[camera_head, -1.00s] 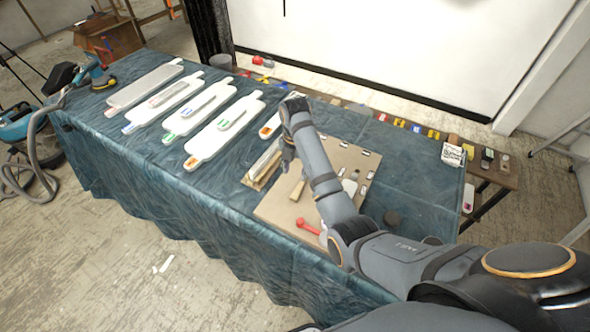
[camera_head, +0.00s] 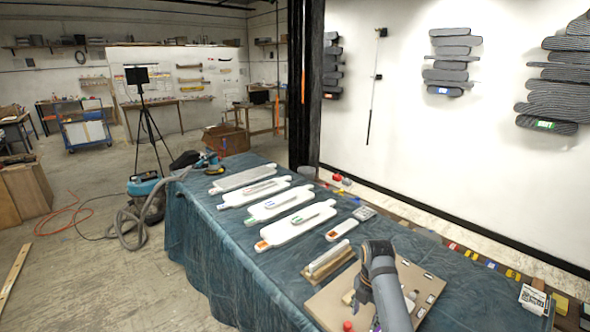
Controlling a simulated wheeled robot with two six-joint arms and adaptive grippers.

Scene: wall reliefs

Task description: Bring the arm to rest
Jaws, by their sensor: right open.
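My right arm reaches in from the bottom right, over a tan board (camera_head: 420,278) on the table. Its wrist is bent, and the dark right gripper (camera_head: 358,298) points down, small and partly hidden by the arm. It is open, with nothing seen between its fingers. It is close above the board's left part; I cannot tell whether it touches anything. A red-ended tool (camera_head: 347,326) lies at the board's near edge. My left gripper is out of view.
The blue-draped table (camera_head: 228,262) carries several white paddle-shaped pieces (camera_head: 296,224) and a block with a light strip (camera_head: 328,258) left of the board. Grey striped reliefs (camera_head: 452,62) hang on the white wall. A vacuum (camera_head: 146,194) and a tripod (camera_head: 140,105) stand beyond.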

